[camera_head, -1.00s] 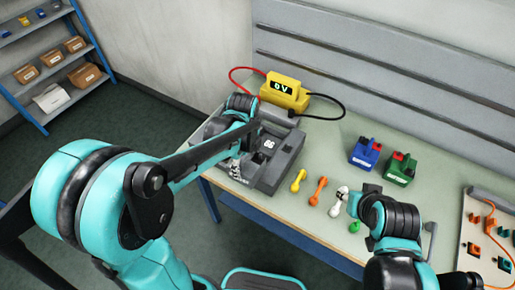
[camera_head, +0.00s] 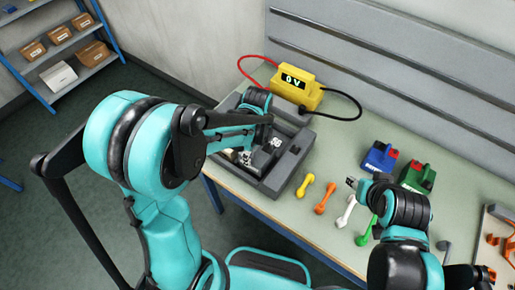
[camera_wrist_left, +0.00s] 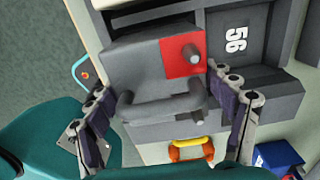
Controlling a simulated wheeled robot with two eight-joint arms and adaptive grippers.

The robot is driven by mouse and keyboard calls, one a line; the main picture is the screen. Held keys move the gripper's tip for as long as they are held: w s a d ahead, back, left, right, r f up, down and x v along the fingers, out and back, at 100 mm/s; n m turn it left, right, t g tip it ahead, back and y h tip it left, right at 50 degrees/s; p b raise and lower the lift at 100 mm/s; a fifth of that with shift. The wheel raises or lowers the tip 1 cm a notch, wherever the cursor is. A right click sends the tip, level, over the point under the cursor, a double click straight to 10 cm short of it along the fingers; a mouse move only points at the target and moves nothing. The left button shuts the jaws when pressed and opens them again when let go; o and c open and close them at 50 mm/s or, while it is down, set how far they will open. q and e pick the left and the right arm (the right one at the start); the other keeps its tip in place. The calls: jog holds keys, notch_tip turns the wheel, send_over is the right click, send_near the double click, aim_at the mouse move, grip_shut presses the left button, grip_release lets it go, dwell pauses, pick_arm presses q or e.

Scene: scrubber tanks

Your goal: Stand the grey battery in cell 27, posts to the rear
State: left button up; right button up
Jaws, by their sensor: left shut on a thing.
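The grey battery (camera_wrist_left: 150,65) fills the middle of the left wrist view, with a grey handle, a red patch and two round posts. My left gripper (camera_wrist_left: 163,95) has one finger on each side of it and is shut on it. In the head view my left gripper (camera_head: 246,156) is over the left part of the dark grey tray (camera_head: 290,166), and the arm hides most of the battery. I cannot tell if the battery touches the cell floor. A cell label (camera_wrist_left: 236,40) beside it reads 56; no 27 shows. My right gripper (camera_head: 352,182) is above the bench near the tools.
A yellow meter (camera_head: 295,88) reading 0 V, with red and black leads, stands behind the tray. Yellow, orange, white and green tools lie right of it. Blue (camera_head: 380,157) and green (camera_head: 417,177) batteries stand further right. A board with orange parts is at the far right.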

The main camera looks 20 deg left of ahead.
aim_at(257, 157)
pick_arm(q)
jog(key=shift+f+b, duration=0.45)
jog(key=shift+f, duration=1.15)
jog(key=shift+f, duration=0.2)
jog(key=o, duration=1.8)
jog(key=shift+r, duration=0.1)
